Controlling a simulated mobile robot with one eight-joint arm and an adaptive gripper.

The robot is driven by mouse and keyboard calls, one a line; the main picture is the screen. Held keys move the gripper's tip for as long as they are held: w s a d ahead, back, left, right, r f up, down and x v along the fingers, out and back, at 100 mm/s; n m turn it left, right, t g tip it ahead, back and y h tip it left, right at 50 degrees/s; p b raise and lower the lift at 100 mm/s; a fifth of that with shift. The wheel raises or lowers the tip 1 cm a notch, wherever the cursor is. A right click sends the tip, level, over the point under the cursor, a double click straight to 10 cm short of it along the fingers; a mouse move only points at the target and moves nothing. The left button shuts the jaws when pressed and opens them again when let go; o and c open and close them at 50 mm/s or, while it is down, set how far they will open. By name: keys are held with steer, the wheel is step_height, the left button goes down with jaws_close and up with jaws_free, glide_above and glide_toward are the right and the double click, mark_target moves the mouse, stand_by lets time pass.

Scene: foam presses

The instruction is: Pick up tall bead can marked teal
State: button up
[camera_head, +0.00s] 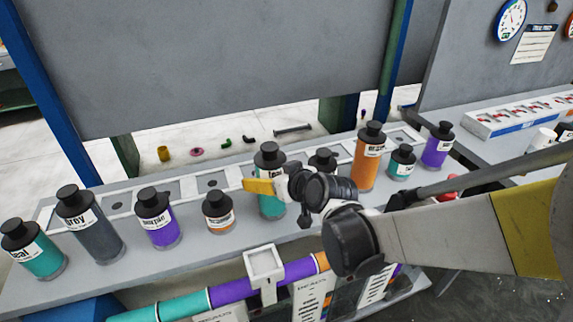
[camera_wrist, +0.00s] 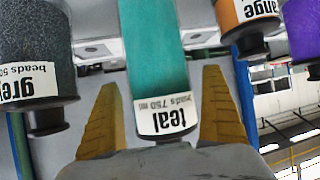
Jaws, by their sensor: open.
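The tall teal can (camera_head: 268,172) has a black cap and a white label, and stands on the grey shelf (camera_head: 140,262) near the middle in the head view. In the wrist view, which looks inverted, the teal can (camera_wrist: 152,60) shows its "teal, beads 750 ml" label. My gripper (camera_wrist: 160,85) is open, with one yellow finger on each side of this can and visible gaps between. One yellow finger shows at the can's left.
Neighbouring cans are a small orange-banded one (camera_head: 219,214), a purple one (camera_head: 158,222), a grey one (camera_head: 92,230) and a shorter teal one (camera_head: 36,252). To the right stand a tall orange can (camera_head: 367,165), a small teal can (camera_head: 401,165) and another purple can (camera_head: 437,148).

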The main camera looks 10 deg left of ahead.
steer(key=c, duration=1.5)
steer(key=shift+r, duration=0.1)
